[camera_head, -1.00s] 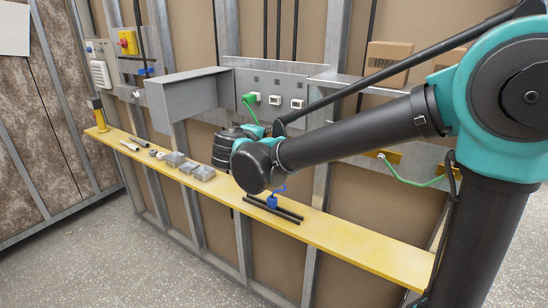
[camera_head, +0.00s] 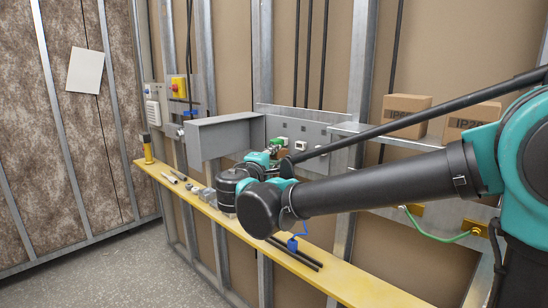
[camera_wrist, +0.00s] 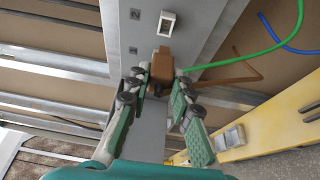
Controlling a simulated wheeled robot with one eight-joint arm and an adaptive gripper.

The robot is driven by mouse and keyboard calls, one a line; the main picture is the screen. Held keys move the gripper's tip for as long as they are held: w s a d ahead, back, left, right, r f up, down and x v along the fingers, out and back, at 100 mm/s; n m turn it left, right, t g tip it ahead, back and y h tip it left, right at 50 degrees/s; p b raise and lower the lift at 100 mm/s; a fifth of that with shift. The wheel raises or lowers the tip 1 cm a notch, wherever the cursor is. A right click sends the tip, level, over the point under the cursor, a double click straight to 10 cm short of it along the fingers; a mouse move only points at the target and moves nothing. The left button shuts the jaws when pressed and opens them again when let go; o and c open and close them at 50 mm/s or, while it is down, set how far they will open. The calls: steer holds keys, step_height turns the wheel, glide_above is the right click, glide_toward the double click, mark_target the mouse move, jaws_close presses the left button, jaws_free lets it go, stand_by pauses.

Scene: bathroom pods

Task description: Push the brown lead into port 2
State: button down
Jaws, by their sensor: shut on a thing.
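My gripper (camera_wrist: 158,84) is shut on the brown lead's plug (camera_wrist: 162,62), in front of the port panel (camera_wrist: 196,22). Its brown cable runs off to the right. A white port (camera_wrist: 167,22) with an empty opening, beside a mark that looks like 2, shows above the plug. A lower mark (camera_wrist: 132,50) is beside the plug. The plug hides what is behind it, and I cannot tell whether it touches the panel. The green lead (camera_wrist: 250,55) emerges from behind the plug. In the head view my gripper (camera_head: 277,153) is close to the panel, partly hidden.
A grey metal box (camera_head: 222,138) juts out left of the ports. The yellow shelf (camera_head: 350,278) runs below, with dark rods (camera_head: 295,254) and a blue lead (camera_head: 292,244) on it. Cardboard boxes (camera_head: 405,112) stand on a ledge at right.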

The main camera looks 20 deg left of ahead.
steer(key=shift+w+d, duration=0.35)
steer(key=shift+w, duration=0.45)
steer(key=shift+w+d, duration=0.35)
steer(key=shift+w, duration=0.5)
steer(key=shift+w+d, duration=0.35)
steer(key=shift+w, duration=0.45)
steer(key=shift+w+d, duration=0.25)
steer(key=shift+w, duration=0.4)
steer(key=shift+w+d, duration=0.25)
steer(key=shift+w, duration=0.35)
steer(key=c, duration=1.3)
jaws_free()
steer(key=shift+o, duration=0.2)
glide_toward(284, 154)
steer(key=w, duration=0.1)
steer(key=w+d, duration=0.1)
steer(key=w, duration=0.1)
steer(key=shift+s, duration=0.1)
